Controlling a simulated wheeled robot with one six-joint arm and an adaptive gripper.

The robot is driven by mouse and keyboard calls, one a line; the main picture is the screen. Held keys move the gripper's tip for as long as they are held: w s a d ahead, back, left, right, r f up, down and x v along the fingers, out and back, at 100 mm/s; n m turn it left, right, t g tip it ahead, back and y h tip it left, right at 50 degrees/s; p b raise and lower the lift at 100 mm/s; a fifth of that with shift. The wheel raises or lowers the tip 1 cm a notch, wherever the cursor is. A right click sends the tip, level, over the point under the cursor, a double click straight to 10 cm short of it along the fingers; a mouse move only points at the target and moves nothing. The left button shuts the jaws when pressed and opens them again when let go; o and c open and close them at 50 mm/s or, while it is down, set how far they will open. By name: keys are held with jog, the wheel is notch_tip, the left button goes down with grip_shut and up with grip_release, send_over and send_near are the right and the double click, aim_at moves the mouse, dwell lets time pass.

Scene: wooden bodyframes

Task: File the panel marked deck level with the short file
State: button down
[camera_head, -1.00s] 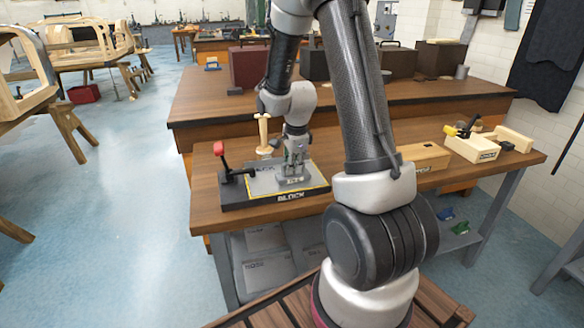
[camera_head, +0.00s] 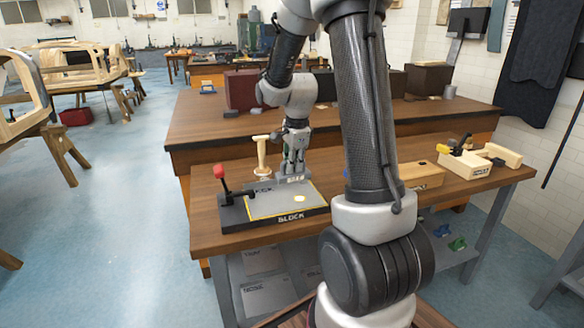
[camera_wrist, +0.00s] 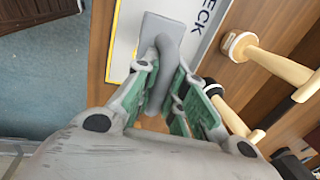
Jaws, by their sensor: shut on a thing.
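The panel (camera_head: 270,205) is a grey sheet with a yellow outline, lying on a dark base marked BLOCK (camera_head: 240,222). In the wrist view, the panel (camera_wrist: 205,22) shows the letters ECK; the rest of its word is hidden. A grey flat tool with a curved handle (camera_wrist: 165,62), seemingly the short file, is between my green-padded fingers. My gripper (camera_head: 294,170) is shut on this handle at the panel's back edge. I cannot tell whether the tool touches the panel. A pale round spot (camera_head: 299,198) shows on the panel.
A red-knobbed clamp (camera_head: 222,180) stands at the base's left. A pale wooden turned piece (camera_head: 262,153) stands behind the panel. A wooden box (camera_head: 420,176) and a box with a yellow-and-black tool (camera_head: 466,162) are at the right. The bench (camera_head: 206,205) ends near the base's left.

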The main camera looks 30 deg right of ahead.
jog(key=s+a+r, duration=0.2)
jog(key=s+a, duration=0.1)
jog(key=s, duration=0.5)
jog(key=shift+s, duration=0.25)
